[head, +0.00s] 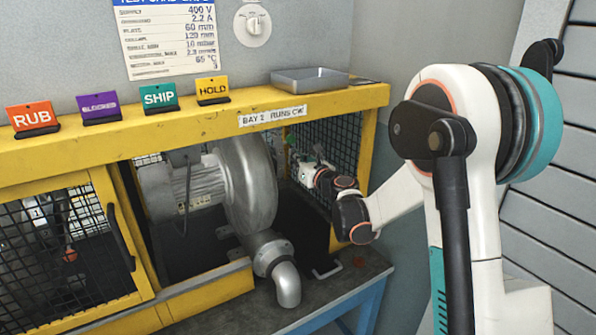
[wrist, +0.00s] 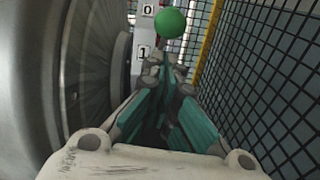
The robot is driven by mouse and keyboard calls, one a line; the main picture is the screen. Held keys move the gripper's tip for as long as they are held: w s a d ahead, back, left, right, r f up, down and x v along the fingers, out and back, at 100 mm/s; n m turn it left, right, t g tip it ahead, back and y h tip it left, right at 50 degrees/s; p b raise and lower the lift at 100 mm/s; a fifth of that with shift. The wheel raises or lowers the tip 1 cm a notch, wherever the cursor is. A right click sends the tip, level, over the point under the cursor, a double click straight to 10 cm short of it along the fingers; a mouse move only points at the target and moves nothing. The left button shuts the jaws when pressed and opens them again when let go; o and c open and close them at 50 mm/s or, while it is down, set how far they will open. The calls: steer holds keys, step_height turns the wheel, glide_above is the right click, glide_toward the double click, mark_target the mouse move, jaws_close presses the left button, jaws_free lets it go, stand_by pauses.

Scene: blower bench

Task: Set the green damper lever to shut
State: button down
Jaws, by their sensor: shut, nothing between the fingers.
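The green damper lever shows in the wrist view as a round green knob (wrist: 170,23), just beyond and above my fingertips. Its stem is mostly hidden, and I cannot tell whether the fingers touch it. Beside it are a plate marked 0 (wrist: 148,9) and, lower, a plate marked 1 (wrist: 143,51). The knob is nearer the height of the 0. My gripper (wrist: 164,66) is shut and empty, pointing at the lever. In the head view my gripper (head: 304,166) is inside the yellow bay, right of the blower; the lever is not clear there.
The grey blower (head: 250,185) stands close on the left of my gripper, with its outlet elbow (head: 286,283) in front. Black wire mesh (wrist: 275,75) is close on the right. The yellow frame beam (head: 190,125) runs above, carrying several coloured signs and a grey tray (head: 310,80).

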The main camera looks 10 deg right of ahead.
mark_target(292, 139)
steer(key=shift+w+r, duration=0.1)
steer(key=shift+r, duration=0.2)
steer(key=r+p, duration=0.1)
steer(key=w+r+p, duration=0.1)
steer(key=r, duration=0.1)
steer(key=w+r+p, duration=0.1)
steer(key=r, duration=0.1)
steer(key=shift+w+a+r, duration=0.15)
steer(key=shift+a+r, duration=0.05)
steer(key=shift+a, duration=0.2)
steer(key=shift+f, duration=0.2)
